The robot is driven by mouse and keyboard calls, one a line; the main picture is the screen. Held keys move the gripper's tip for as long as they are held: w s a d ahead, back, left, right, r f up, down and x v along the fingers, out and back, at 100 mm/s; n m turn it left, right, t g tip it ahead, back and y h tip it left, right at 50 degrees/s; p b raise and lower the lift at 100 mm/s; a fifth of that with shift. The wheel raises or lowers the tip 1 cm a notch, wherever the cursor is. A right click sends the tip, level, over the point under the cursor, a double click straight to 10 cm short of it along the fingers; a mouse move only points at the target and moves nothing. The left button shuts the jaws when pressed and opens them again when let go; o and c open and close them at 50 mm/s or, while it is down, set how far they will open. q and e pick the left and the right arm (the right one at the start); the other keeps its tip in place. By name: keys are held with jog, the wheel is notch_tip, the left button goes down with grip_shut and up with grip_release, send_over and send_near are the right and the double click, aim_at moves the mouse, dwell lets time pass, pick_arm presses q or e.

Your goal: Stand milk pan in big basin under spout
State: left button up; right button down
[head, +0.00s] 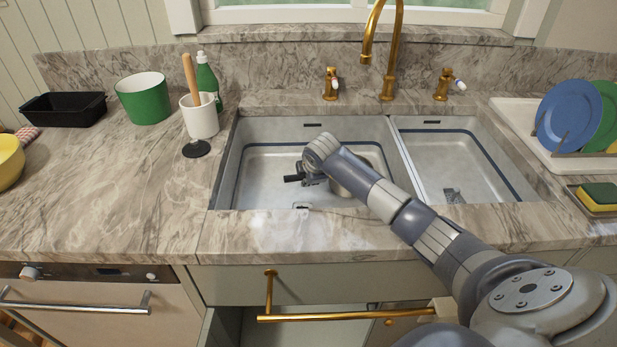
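The big basin (268,136) is the wider left half of the steel double sink. The gold spout (396,45) rises behind the sink, and its outlet hangs above the back right part of the big basin. A grey round pan (352,183), which looks like the milk pan, is low in the big basin, mostly hidden behind my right forearm. A short black piece, perhaps its handle, sticks out left of my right gripper (312,177). That gripper is down in the basin; its fingers are too small and covered to tell their state. My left gripper is not in view.
A smaller basin (462,160) lies right of the divider. Gold taps (330,84) (443,85) flank the spout. A white crock (200,118), green bottle (207,75) and green pot (144,98) stand left. A dish rack with plates (570,112) stands right. The left front counter is clear.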

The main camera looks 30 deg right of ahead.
jog(key=shift+s+a+f, duration=0.2)
jog(key=shift+a+f, duration=0.2)
jog(key=shift+f, duration=0.35)
jog(key=c, duration=1.5)
grip_release()
jog(key=shift+c, duration=0.2)
jog(key=shift+o, duration=0.5)
jog(key=shift+f, duration=0.1)
jog(key=shift+s, duration=0.1)
jog(key=shift+s+a+r, duration=0.15)
jog(key=shift+a+r, duration=0.1)
jog(key=shift+r, duration=0.3)
jog(key=d+r+v, duration=0.1)
jog(key=v, duration=0.7)
jog(key=shift+w+d, duration=0.2)
jog(key=shift+w, duration=0.2)
